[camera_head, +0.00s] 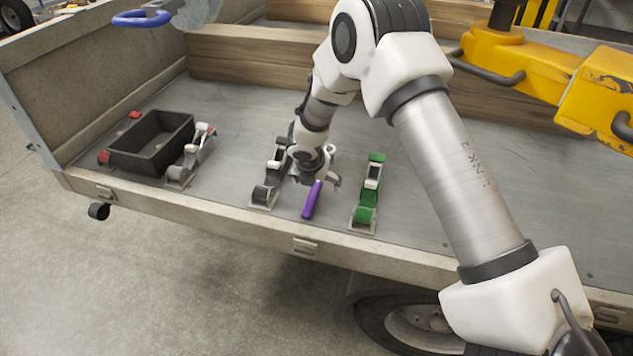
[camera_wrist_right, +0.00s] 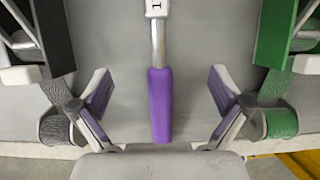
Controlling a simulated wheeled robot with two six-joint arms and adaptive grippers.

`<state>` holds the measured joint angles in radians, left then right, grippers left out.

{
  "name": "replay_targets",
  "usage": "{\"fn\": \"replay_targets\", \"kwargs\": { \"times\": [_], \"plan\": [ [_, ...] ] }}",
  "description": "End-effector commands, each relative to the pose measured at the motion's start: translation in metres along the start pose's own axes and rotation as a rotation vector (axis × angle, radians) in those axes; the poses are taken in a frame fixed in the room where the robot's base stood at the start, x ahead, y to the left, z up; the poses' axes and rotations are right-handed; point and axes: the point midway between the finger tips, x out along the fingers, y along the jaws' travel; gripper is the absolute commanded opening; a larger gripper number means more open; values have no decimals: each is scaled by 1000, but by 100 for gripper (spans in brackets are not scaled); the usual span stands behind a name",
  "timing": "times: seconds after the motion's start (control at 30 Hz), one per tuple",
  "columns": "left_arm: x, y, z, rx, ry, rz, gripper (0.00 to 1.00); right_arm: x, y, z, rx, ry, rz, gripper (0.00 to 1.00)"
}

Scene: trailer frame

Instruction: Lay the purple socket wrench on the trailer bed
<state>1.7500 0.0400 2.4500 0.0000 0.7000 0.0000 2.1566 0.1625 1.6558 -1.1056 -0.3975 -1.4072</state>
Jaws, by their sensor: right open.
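The purple socket wrench (camera_head: 311,200) appears to lie on the grey trailer bed (camera_head: 430,205), its purple handle toward the near edge. In the right wrist view the wrench (camera_wrist_right: 160,105) shows its purple handle and metal shaft, running up out of frame. My right gripper (camera_head: 318,175) is low over the wrench and hides its far part in the head view. In the wrist view my right gripper (camera_wrist_right: 159,88) is open, with one finger on each side of the handle and a gap on both sides. My left gripper is not in view.
A grey ratchet strap (camera_head: 268,180) lies left of the wrench and a green one (camera_head: 369,193) right of it. A black bin (camera_head: 150,143) stands farther left, beside another strap (camera_head: 190,157). Wooden beams (camera_head: 250,58) lie at the back. The bed's right part is bare.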

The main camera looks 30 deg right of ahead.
Motion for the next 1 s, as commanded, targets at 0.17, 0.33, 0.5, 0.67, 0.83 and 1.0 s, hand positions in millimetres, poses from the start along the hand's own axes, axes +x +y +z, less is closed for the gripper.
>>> {"fn": "replay_targets", "kwargs": {
  "times": [0.17,0.33,0.5,0.67,0.83,1.0],
  "plan": [
    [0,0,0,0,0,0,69,-18,1,1,0,-2,2,100],
    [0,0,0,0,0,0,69,-60,1,2,0,-4,4,100],
    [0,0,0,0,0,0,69,-100,1,1,1,-3,3,100],
    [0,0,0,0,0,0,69,-118,0,0,-1,-1,0,100],
    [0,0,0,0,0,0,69,-120,0,0,-1,0,0,100],
    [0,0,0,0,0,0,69,-120,0,0,0,0,0,100]
  ]
}}
